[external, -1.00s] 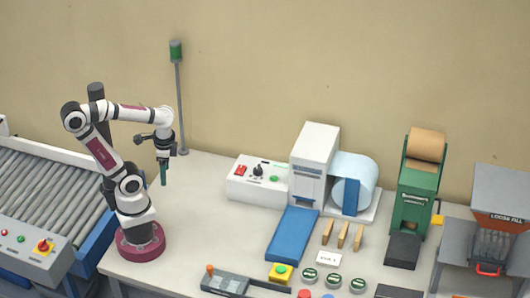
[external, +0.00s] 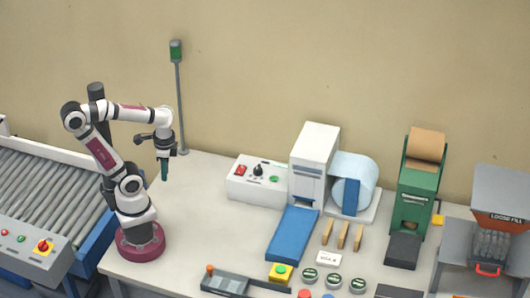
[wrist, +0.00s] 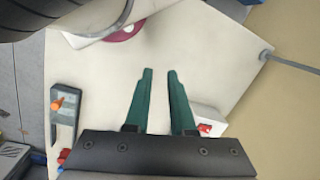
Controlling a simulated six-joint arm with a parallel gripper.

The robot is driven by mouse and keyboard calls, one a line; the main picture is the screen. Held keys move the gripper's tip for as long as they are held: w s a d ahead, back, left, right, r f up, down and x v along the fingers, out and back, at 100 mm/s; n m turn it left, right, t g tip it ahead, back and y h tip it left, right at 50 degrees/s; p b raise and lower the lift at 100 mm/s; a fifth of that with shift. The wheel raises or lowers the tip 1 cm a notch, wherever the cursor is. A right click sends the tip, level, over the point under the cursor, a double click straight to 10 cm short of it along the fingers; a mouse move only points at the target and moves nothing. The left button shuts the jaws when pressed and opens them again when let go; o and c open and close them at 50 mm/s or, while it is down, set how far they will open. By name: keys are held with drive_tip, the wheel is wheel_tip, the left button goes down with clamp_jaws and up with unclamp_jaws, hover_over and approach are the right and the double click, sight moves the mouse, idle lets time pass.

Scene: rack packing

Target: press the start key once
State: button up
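My gripper (external: 164,178) hangs fingers down in the air above the left part of the table. In the wrist view its two teal fingers (wrist: 160,72) are apart with nothing between them. I cannot read which key is marked start. A white control box (external: 240,188) with a red switch (external: 240,170), a black knob (external: 258,170) and a green button (external: 274,179) stands right of the gripper. A yellow box (external: 272,279) with a green button (external: 281,270) sits at the front. The gripper touches none of them. The white box's red switch (wrist: 205,128) shows beside the fingers in the wrist view.
A white machine (external: 314,150) with a blue chute (external: 293,234) stands right of the control box. Several round green-topped pieces lie at the front. A lever unit (external: 226,284) is front left. A thin signal post (external: 180,100) rises behind my arm. The table's left middle is clear.

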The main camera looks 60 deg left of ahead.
clamp_jaws()
idle(1.3)
